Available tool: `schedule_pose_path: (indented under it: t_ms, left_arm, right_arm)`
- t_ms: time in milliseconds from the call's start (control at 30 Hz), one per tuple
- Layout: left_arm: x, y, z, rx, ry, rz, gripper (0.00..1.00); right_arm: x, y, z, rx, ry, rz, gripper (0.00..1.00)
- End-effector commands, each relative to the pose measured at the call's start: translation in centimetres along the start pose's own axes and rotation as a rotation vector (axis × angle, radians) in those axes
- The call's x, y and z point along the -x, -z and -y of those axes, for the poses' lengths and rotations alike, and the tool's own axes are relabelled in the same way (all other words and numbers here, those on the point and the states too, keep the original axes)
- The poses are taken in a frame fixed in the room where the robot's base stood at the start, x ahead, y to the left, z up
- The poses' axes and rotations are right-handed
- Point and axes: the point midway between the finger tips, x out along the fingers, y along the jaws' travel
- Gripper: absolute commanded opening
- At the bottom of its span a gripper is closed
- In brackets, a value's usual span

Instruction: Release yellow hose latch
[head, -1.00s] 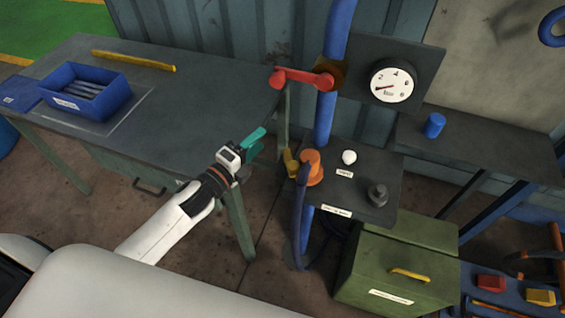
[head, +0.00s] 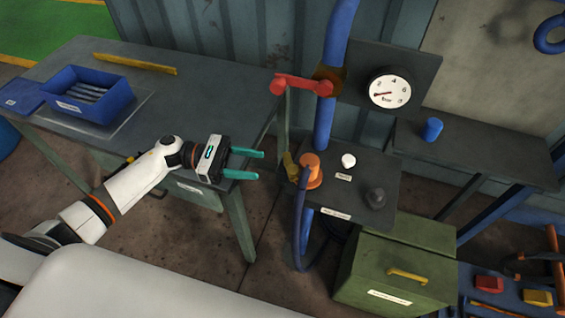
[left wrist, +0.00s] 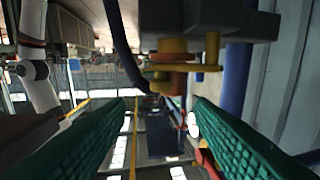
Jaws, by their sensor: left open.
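The yellow latch (head: 289,165) sits at the left side of the orange hose coupling (head: 312,168), at the left edge of a dark panel. A dark blue hose (head: 299,215) hangs down from the coupling. My left gripper (head: 260,165) is open and empty, its teal fingers pointing right toward the latch with a gap between them. In the left wrist view the open fingers (left wrist: 160,106) reach forward on both sides. There the yellow latch (left wrist: 212,52) and the orange coupling (left wrist: 172,47) show above them, under a dark block. My right gripper is not in view.
A red valve lever (head: 303,84) on the blue pipe (head: 325,122) is above the latch. The workbench (head: 190,85) with a blue bin (head: 112,108) is at left. A pressure gauge (head: 390,88) and a green box (head: 375,266) are at right.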

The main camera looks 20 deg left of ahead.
Motion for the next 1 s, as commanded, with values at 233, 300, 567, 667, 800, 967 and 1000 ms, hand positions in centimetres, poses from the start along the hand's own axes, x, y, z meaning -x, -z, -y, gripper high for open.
schedule_pose_path:
  t_ms: [233, 300, 567, 667, 800, 967, 1000]
  left_arm:
    - [-5.1, 0.6, 0.0, 0.001, 0.0, -0.004, 0.49]
    - [-6.1, 0.5, 0.0, 0.002, 0.001, -0.003, 0.49]
    - [-7.9, 0.1, 0.1, 0.001, 0.002, -0.001, 0.49]
    - [-8.0, 0.1, 0.1, 0.001, 0.002, 0.0, 0.49]
    - [-8.0, 0.0, 0.1, 0.001, 0.002, 0.0, 0.49]
    - [-8.0, 0.1, 0.0, 0.002, 0.002, -0.001, 0.26]
    - [-8.0, 0.1, 0.0, 0.002, 0.002, -0.001, 0.19]
  right_arm:
    - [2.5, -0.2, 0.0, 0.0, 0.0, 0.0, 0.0]
    - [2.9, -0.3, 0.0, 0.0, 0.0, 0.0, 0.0]
    - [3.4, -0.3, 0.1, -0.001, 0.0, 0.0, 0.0]
    - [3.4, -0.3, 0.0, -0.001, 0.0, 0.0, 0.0]
    - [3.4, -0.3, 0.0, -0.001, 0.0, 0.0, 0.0]
    - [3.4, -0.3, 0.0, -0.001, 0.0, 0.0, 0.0]
    - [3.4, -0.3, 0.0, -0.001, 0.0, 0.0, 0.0]
